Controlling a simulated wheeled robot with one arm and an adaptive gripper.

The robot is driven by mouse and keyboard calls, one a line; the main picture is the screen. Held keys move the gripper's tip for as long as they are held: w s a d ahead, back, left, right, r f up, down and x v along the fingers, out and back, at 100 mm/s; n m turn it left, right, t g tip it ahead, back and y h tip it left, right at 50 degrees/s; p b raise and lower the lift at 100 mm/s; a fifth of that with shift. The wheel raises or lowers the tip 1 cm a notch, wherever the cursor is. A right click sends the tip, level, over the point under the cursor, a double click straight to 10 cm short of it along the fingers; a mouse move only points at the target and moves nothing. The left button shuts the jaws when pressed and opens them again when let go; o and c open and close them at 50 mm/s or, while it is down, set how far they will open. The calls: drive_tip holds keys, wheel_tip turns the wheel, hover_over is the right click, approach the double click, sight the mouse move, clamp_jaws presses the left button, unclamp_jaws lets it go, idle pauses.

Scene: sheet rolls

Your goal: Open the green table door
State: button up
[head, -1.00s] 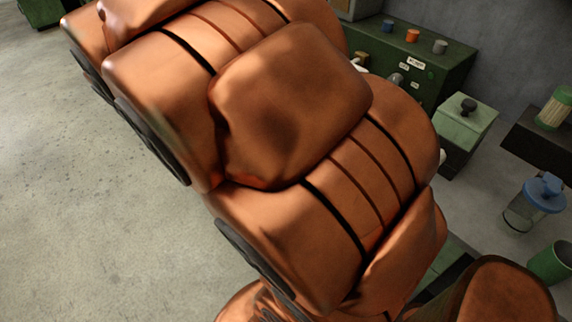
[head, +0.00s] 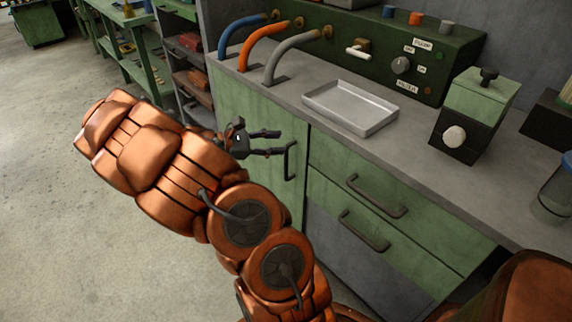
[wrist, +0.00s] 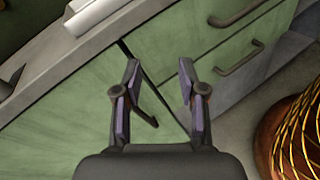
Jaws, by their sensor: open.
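The green table door (head: 250,120) is shut in the left part of the cabinet under the grey worktop. Its dark vertical bar handle (head: 289,162) is near the door's right edge. My gripper (head: 280,142) is open and empty, its fingers pointing at the handle's upper part from the left. In the wrist view, the door (wrist: 60,120) fills the lower left. The handle (wrist: 152,118) shows between the two open fingers of my gripper (wrist: 159,66). I cannot tell whether the fingers touch it.
Two green drawers with dark handles (head: 376,196) are right of the door. On the worktop (head: 290,105) are a metal tray (head: 350,108), curved hoses (head: 262,42) and a green-lidded box (head: 470,115). Shelving (head: 188,70) stands left. Open floor (head: 60,210) lies at left.

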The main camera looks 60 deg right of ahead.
drive_tip(key=w+d+f+n+t+h+b, duration=0.1)
drive_tip(key=w+d+f+n+h+b, duration=0.2)
drive_tip(key=f, duration=0.5)
drive_tip(key=w+d+f+n+t+h+b, duration=0.1)
drive_tip(key=w+d+f+n+b, duration=0.25)
drive_tip(key=f, duration=0.35)
drive_tip(key=x, duration=0.6)
drive_tip(key=shift+d, duration=0.35)
drive_tip(key=shift+w, duration=0.1)
clamp_jaws()
